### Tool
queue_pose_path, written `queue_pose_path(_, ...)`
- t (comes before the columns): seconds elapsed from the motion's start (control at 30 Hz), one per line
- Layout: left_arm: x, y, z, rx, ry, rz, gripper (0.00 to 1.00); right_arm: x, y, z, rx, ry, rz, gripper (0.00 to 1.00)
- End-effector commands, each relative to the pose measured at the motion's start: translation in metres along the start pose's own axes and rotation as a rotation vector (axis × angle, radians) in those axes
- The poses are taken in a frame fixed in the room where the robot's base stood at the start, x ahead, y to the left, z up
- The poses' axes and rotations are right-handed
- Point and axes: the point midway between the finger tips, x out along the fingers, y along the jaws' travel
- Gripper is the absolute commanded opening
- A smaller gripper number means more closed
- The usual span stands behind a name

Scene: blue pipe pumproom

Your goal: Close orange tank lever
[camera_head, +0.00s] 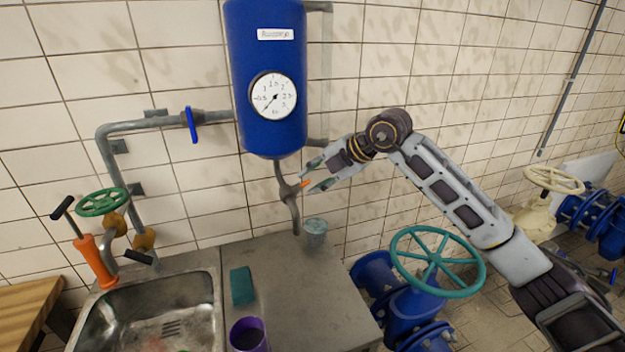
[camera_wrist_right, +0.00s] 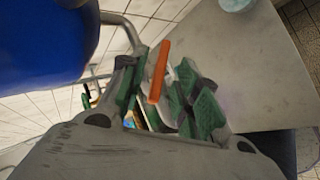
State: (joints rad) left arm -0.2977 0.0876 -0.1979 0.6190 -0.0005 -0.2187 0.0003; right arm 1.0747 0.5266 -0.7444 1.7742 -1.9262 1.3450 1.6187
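The orange lever (camera_head: 304,184) sits on the grey pipe below the blue tank (camera_head: 268,80). In the right wrist view the orange lever (camera_wrist_right: 159,72) shows as a bar close to the green finger pads. My right gripper (camera_head: 314,178) reaches in from the right, its fingers spread with the lever between or just in front of their tips. I cannot tell whether a pad touches it. The pads also show in the right wrist view (camera_wrist_right: 165,95). The lever's joint with the pipe is partly hidden there. My left gripper is not in view.
A grey counter (camera_head: 300,290) with a sink (camera_head: 155,315) lies below. On it stand a bucket (camera_head: 316,233), a teal block (camera_head: 242,285) and a purple cup (camera_head: 247,335). A teal valve wheel (camera_head: 437,262) stands under my right arm. A blue-handled valve (camera_head: 192,124) is left of the tank.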

Motion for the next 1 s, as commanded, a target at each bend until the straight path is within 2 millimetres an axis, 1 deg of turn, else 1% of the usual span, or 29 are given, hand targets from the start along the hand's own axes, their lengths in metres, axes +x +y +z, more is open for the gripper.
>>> queue_pose_path(0.5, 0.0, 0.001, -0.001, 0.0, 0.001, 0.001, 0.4, -0.074, 0.0, 0.001, 0.0, -0.004, -0.001, 0.32)
queue_pose_path(0.6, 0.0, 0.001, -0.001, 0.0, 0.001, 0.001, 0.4, -0.086, 0.0, 0.0, 0.0, -0.002, -0.001, 0.32)
queue_pose_path(0.8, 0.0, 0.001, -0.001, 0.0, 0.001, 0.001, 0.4, -0.101, 0.0, 0.0, 0.0, -0.001, -0.002, 0.32)
queue_pose_path(1.0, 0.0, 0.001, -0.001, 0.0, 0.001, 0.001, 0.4, -0.104, 0.0, 0.0, 0.0, -0.001, -0.002, 0.32)
